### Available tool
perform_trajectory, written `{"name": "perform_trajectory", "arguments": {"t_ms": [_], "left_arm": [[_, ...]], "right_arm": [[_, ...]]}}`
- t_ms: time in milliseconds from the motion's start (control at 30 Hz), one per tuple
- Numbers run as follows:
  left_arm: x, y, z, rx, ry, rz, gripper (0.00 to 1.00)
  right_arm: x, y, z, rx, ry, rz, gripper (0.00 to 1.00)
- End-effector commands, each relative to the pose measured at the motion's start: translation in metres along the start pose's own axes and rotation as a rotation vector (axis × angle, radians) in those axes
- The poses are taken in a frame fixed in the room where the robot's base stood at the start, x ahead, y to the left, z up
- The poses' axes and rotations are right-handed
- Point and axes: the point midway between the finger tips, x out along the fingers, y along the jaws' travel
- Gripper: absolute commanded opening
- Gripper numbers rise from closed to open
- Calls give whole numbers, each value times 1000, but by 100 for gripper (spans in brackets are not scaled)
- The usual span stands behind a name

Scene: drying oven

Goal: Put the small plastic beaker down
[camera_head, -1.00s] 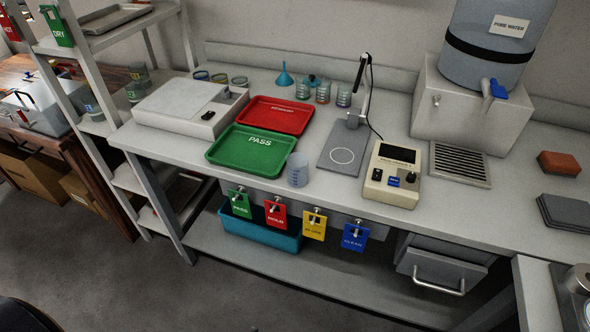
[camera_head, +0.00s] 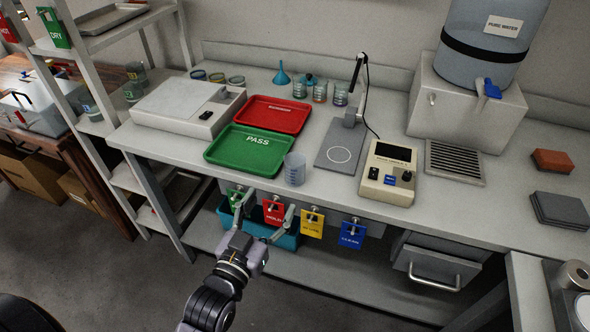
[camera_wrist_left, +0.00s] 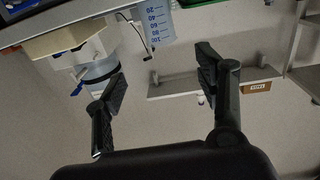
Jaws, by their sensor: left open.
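The small plastic beaker (camera_head: 295,169) is translucent and stands upright on the bench near its front edge, just right of the green PASS tray (camera_head: 216,155). My left gripper (camera_head: 268,204) is open and empty, in front of the bench edge and lower left of the beaker in the head view. In the left wrist view the beaker (camera_wrist_left: 155,22) shows its blue graduation marks at the top, beyond the open fingers (camera_wrist_left: 162,72) and apart from them. My right gripper is in neither view.
A grey stand plate (camera_head: 333,158) and a beige instrument (camera_head: 388,190) stand right of the beaker. A red tray (camera_head: 285,112) lies behind. Coloured tags, including a yellow one (camera_head: 312,222), hang below the bench edge near my gripper, above a teal bin (camera_head: 287,241).

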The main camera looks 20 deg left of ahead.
Motion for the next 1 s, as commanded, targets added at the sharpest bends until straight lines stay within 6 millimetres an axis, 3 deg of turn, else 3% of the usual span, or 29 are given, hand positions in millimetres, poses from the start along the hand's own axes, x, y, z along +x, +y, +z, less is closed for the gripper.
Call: {"name": "perform_trajectory", "arguments": {"t_ms": [400,733,1000], "left_arm": [[79,0,-2,-1,1,0,64],[105,0,-2,-1,1,1,64],[142,-1,-4,-1,1,0,64]], "right_arm": [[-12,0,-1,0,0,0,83],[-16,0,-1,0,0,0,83],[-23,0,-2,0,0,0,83]]}}
